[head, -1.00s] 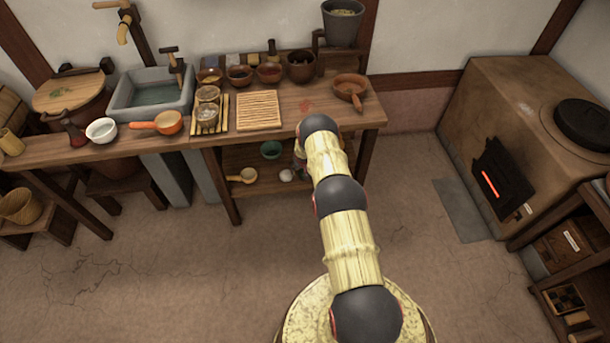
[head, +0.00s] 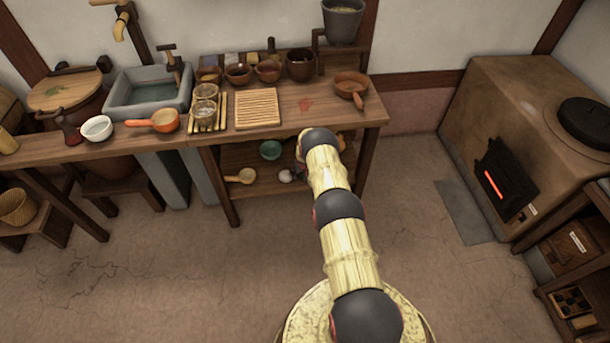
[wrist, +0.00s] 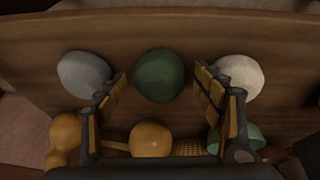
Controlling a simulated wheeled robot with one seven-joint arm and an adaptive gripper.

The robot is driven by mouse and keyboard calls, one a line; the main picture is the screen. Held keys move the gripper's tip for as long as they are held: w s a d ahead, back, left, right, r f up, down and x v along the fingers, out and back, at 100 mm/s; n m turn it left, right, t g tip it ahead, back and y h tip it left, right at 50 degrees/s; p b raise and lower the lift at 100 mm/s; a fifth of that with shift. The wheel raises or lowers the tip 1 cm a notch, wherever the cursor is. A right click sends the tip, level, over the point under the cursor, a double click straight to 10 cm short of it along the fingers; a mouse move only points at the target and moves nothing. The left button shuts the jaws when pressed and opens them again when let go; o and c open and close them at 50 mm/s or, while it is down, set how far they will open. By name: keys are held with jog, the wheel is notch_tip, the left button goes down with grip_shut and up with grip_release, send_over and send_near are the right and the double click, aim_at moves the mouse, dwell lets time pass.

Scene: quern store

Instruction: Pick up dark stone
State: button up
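A dark green rounded stone (wrist: 158,75) lies on a brown wooden surface in the middle of the wrist view. A grey stone (wrist: 84,75) lies to its left and a whitish stone (wrist: 240,77) to its right. My gripper (wrist: 160,80) is open, and its two fingers appear on either side of the dark stone with gaps between. I cannot tell how far the fingertips are above it. In the head view my arm reaches to the lower shelf under the table, and it hides my gripper and the dark stone. A pale stone (head: 285,176) shows there.
A yellow ladle (wrist: 150,138) and a green bowl (wrist: 240,137) are close to my fingers in the wrist view. The shelf (head: 258,195) lies under the table (head: 375,115), whose top is above my reach. Open floor (head: 180,270) spreads in front.

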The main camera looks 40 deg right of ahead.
jog(key=c, duration=1.4)
